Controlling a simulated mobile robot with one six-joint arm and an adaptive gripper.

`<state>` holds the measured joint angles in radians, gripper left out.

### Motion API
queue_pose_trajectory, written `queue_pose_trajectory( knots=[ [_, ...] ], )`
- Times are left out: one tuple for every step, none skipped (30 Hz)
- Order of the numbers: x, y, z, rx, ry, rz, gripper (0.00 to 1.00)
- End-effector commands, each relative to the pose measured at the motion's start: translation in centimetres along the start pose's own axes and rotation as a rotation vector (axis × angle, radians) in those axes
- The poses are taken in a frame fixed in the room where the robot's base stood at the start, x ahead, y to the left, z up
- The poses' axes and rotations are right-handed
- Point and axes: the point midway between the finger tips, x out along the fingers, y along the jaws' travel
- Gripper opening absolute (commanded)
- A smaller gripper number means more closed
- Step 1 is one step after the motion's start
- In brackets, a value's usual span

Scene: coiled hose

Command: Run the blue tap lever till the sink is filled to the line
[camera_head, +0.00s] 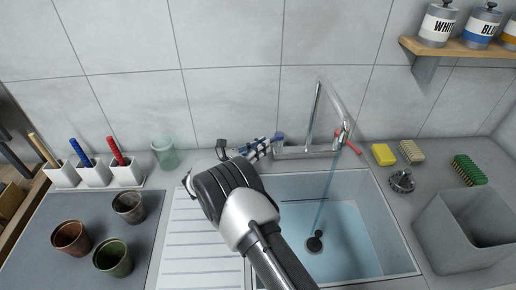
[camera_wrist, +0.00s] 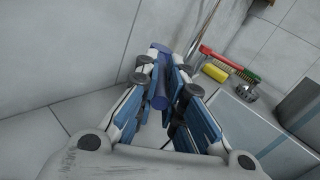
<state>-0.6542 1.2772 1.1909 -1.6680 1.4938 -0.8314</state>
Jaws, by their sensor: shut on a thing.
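My gripper (camera_head: 268,147) reaches from the left to the back edge of the sink and is shut on the blue tap lever (camera_head: 280,137). In the wrist view the blue lever (camera_wrist: 160,92) lies between the two fingers of the gripper (camera_wrist: 163,80). The chrome tap (camera_head: 318,110) stands behind the sink (camera_head: 408,250). A thin stream of water (camera_head: 326,190) falls from its spout into the basin. Bluish water (camera_head: 350,245) covers the basin floor around a dark drain (camera_head: 314,242). I cannot clearly make out the fill line; my arm hides part of the basin.
The red lever (camera_head: 350,142) is at the tap's right. A yellow sponge (camera_head: 383,154), brushes and a metal strainer (camera_head: 401,181) lie right of the sink. A green glass (camera_head: 164,153), pots and white holders stand left. A grey bin (camera_head: 440,240) is at right.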

Motion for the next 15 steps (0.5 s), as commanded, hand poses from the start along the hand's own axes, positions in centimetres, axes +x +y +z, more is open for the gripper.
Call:
queue_pose_trajectory(
  knots=[
    [-0.02, 0.06, 0.08, 0.002, -0.001, 0.001, 0.00],
    [-0.01, 0.06, 0.09, 0.002, -0.001, 0.000, 0.00],
    [0.00, 0.05, 0.10, 0.002, -0.001, 0.000, 0.00],
    [0.00, 0.05, 0.11, 0.002, 0.000, 0.000, 0.00],
    [0.00, 0.05, 0.11, 0.002, 0.000, -0.001, 0.00],
    [0.00, 0.05, 0.12, 0.002, 0.000, 0.000, 0.00],
    [0.00, 0.06, 0.12, 0.002, 0.000, 0.000, 0.00],
    [0.00, 0.06, 0.13, 0.003, -0.001, 0.000, 0.00],
    [0.00, 0.06, 0.13, 0.003, -0.001, 0.000, 0.00],
    [0.00, 0.06, 0.14, 0.003, -0.001, 0.000, 0.00],
    [0.01, 0.06, 0.14, 0.003, -0.001, 0.000, 0.00],
    [0.01, 0.06, 0.14, 0.003, -0.001, 0.000, 0.00],
    [0.01, 0.06, 0.15, 0.003, -0.001, 0.000, 0.10],
    [0.01, 0.06, 0.15, 0.003, -0.001, 0.000, 0.12],
    [0.02, 0.06, 0.15, 0.003, -0.001, 0.000, 0.15]
  ],
)
